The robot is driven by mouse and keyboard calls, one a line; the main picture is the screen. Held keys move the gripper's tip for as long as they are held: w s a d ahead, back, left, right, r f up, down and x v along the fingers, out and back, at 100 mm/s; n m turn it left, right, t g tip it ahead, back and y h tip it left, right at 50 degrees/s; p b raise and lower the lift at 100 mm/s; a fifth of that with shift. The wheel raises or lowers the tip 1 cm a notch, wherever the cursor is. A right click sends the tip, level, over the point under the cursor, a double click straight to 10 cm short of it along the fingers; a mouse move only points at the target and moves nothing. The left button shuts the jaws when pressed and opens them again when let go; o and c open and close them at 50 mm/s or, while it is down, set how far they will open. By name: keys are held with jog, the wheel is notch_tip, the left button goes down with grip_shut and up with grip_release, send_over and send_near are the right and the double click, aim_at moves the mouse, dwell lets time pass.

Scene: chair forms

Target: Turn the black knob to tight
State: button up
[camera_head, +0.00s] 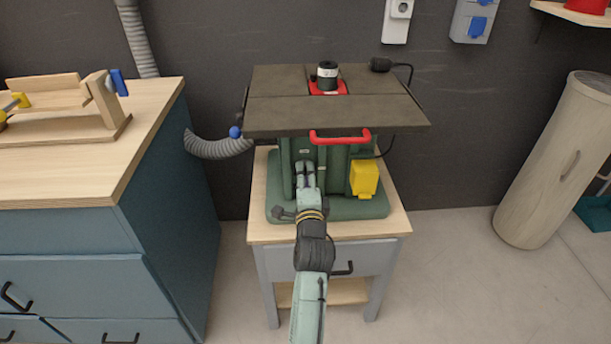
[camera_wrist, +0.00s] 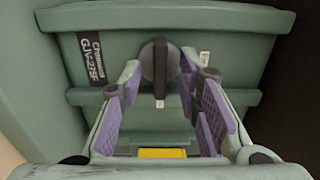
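The black knob (camera_wrist: 158,62) is on the green front panel of the machine, in the upper middle of the wrist view. It is round with an upright grip bar, and a small pale mark shows at its lower end. My gripper (camera_wrist: 162,70) is open, with one purple-padded finger on each side of the knob. Gaps show between the fingers and the knob; I cannot tell whether the tips reach it in depth. In the head view my gripper (camera_head: 305,172) is at the front of the green machine (camera_head: 335,155), under the tabletop, and the knob cannot be made out.
The brown machine tabletop (camera_head: 385,110) overhangs my gripper, with a red handle (camera_head: 340,136) on its front edge. A yellow part (camera_head: 364,178) is right of my gripper. A blue cabinet (camera_head: 165,210) stands left. Open floor lies to the right.

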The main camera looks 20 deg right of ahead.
jog(key=shift+c, duration=0.5)
grip_shut()
